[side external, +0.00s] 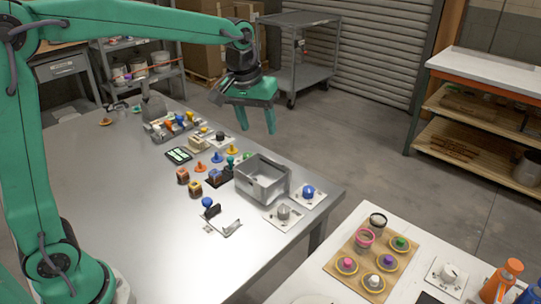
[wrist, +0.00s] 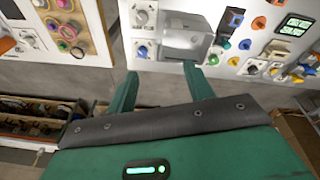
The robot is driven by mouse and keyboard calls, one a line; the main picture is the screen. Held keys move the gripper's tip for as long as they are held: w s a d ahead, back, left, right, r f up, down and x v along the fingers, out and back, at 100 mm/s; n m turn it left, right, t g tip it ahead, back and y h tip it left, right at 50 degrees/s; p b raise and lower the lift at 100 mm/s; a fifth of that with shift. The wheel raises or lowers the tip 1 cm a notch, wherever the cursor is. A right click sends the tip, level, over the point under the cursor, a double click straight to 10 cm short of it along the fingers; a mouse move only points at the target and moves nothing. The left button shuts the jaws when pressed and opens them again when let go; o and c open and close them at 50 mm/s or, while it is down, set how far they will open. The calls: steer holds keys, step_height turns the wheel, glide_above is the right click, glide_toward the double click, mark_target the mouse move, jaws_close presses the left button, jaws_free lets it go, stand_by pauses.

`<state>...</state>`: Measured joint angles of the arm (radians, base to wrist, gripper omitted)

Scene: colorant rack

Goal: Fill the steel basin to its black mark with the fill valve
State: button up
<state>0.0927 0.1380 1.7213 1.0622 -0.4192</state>
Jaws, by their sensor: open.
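The steel basin (side external: 246,187) is an open grey box near the right end of the steel table; it also shows in the wrist view (wrist: 184,42). Its black mark and any water in it cannot be made out. Beside it are a blue knob on a white plate (side external: 308,191) and a grey knob on a white plate (side external: 284,212); I cannot tell which is the fill valve. In the wrist view the blue knob (wrist: 143,51) and grey knob (wrist: 141,17) are left of the basin. My gripper (side external: 257,131) is open and empty, above and beyond the table's far edge.
Several coloured knobs, a small green display (side external: 179,154) and brown blocks (side external: 183,175) stand left of the basin. A white table (side external: 310,270) with coloured rings is at front right. The table's left part (side external: 110,185) is clear.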

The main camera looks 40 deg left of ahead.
steer(key=w+d+f+n+g, duration=0.1)
steer(key=w+d+f, duration=0.2)
steer(key=w+f, duration=0.4)
steer(key=n+g, duration=0.2)
glide_above(308, 189)
step_height(308, 189, down, 9)
steer(key=shift+s, duration=0.1)
steer(key=shift+d+f, duration=0.15)
steer(key=shift+f, duration=0.2)
steer(key=shift+f, duration=0.1)
steer(key=shift+f, duration=3.8)
steer(key=c, duration=1)
